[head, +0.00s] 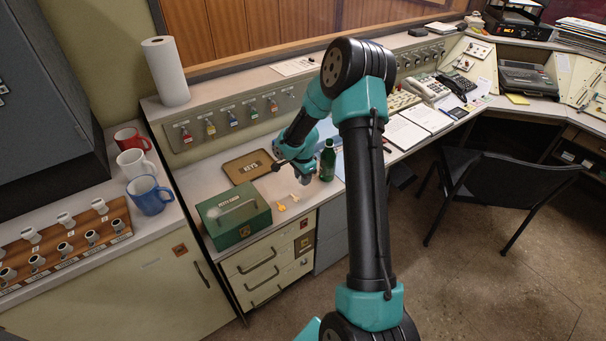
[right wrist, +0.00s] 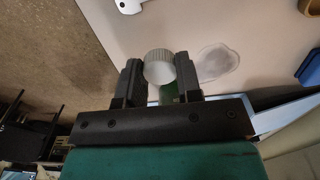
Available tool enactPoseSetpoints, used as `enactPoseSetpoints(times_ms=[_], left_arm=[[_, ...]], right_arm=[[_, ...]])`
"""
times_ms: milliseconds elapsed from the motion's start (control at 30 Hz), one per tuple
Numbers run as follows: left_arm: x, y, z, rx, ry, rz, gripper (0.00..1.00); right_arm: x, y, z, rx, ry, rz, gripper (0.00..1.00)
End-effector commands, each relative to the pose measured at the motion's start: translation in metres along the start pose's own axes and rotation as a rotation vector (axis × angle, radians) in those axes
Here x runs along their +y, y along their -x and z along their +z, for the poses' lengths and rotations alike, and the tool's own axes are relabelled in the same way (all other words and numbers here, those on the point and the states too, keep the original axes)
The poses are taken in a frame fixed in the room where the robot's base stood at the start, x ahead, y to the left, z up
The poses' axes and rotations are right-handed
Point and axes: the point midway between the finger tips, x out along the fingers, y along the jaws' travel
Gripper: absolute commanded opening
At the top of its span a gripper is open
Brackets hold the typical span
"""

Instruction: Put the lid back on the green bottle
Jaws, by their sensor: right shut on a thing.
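The green bottle (head: 327,163) stands upright on the desk in the head view, beside the lower part of my right arm. My right gripper (head: 305,179) points down just left of it. In the right wrist view the gripper (right wrist: 158,82) is shut on a white ribbed lid (right wrist: 158,66), held between its two fingers. A small patch of the green bottle (right wrist: 168,92) shows behind the lid there. I cannot tell whether lid and bottle touch. The lid is hidden in the head view. My left gripper is not in view.
A green cash box (head: 233,215), a brown key tray (head: 249,166) and small yellowish items (head: 281,207) lie left of the gripper. Mugs (head: 149,194) stand further left. The desk's front edge is close. An open notebook (head: 428,118) lies to the right.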

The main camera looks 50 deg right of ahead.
Motion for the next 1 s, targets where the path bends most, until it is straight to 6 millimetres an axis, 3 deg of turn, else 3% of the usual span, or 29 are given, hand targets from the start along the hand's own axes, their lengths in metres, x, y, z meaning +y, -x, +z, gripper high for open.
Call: enactPoseSetpoints(times_ms=[367, 733, 1000], left_arm=[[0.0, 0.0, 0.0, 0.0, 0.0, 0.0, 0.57], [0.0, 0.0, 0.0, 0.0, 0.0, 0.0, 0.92], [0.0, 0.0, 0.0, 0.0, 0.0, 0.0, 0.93]], right_arm=[[-0.0003, -0.0001, -0.0001, 0.0, 0.0, 0.0, 0.11], [-0.0004, -0.0001, -0.0001, 0.0, 0.0, 0.0, 0.11], [-0.0011, 0.0006, 0.0012, 0.0, 0.004, 0.0, 0.11]])
